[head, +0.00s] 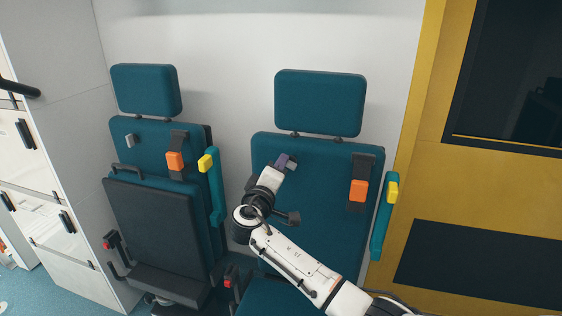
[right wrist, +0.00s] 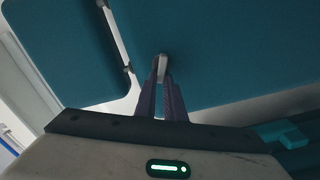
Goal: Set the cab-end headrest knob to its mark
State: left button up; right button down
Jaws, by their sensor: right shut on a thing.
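Two teal seats stand side by side, each with a headrest on two short posts. My right gripper (head: 287,161) is at the upper left of the right seat's backrest (head: 322,200). In the right wrist view its two purple fingers (right wrist: 161,92) are shut on a small grey headrest knob (right wrist: 161,66) that sticks out of the teal backrest. In the head view the gripper mostly hides this knob. The right headrest (head: 320,103) is raised above its backrest, with a gap between. A similar grey knob (head: 130,140) shows on the left seat. No mark can be made out. My left gripper is not in view.
Orange buckles (head: 358,190) hang on both backrests. Teal armrests with yellow ends (head: 391,193) stand upright at the seats' right sides. A yellow wall panel (head: 500,190) is at the right, white cabinets (head: 40,180) at the left. The left headrest (head: 145,90) is clear.

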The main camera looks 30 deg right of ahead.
jog(key=n, duration=0.1)
jog(key=n+p, duration=0.1)
jog(key=n, duration=0.2)
jog(key=shift+d+f+p, duration=0.15)
jog(key=shift+d+p, duration=0.1)
jog(key=shift+p, duration=0.05)
jog(key=shift+n, duration=0.4)
jog(key=c, duration=1.8)
grip_release()
jog(key=shift+c, duration=0.2)
jog(key=shift+f, duration=0.25)
jog(key=shift+f, duration=0.1)
jog(key=shift+a, duration=0.15)
